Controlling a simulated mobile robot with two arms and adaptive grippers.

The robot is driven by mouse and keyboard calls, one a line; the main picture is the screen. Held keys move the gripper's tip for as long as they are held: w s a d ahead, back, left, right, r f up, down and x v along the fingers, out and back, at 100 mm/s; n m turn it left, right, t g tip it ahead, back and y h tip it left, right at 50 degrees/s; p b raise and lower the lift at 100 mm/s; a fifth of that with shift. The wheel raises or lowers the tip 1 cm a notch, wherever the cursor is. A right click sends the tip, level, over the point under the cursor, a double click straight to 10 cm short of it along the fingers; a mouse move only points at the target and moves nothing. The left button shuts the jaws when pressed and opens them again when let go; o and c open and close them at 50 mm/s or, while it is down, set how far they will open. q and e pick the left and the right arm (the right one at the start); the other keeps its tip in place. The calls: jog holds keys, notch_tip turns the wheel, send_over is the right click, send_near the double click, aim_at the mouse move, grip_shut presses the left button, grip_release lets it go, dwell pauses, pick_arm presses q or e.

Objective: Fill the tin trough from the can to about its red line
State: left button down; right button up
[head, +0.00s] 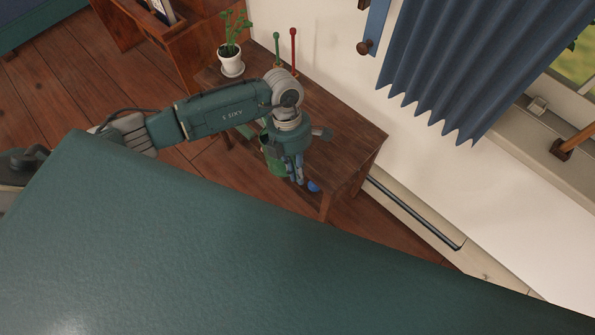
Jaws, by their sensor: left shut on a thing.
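The green can (273,158) is mostly hidden behind my left wrist, at the front of the small wooden table (345,128). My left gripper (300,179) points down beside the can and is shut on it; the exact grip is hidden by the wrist. I cannot make out the tin trough or its red line. A small grey piece (322,132) shows just right of the wrist, but I cannot tell what it is. My right gripper is out of view.
A potted plant (232,63) stands at the table's back left, near a green-topped stick (277,48) and a red-topped stick (293,50). A small blue thing (314,186) is near the fingertips. The wall and blue curtain (480,60) bound the right.

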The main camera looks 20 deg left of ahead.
pick_arm(q)
jog(key=shift+d+p+v, duration=0.2)
jog(key=shift+p+v, duration=0.1)
jog(key=shift+v, duration=0.8)
dwell(0.6)
jog(key=shift+r+h, duration=0.3)
jog(key=shift+r, duration=0.05)
jog(key=shift+r+g, duration=0.4)
jog(key=shift+r, duration=0.25)
dwell(1.5)
jog(key=shift+a+r+h, duration=0.1)
jog(key=shift+r+h, duration=0.05)
jog(key=shift+h, duration=0.15)
jog(key=shift+w+r, duration=0.1)
jog(key=shift+r, duration=0.25)
jog(key=shift+a+r+g, duration=0.1)
jog(key=shift+r+g, duration=0.2)
jog(key=shift+r, duration=0.1)
dwell(1.7)
jog(key=shift+w+r+h, duration=0.1)
jog(key=shift+r+h, duration=0.2)
jog(key=shift+r, duration=0.05)
dwell(0.7)
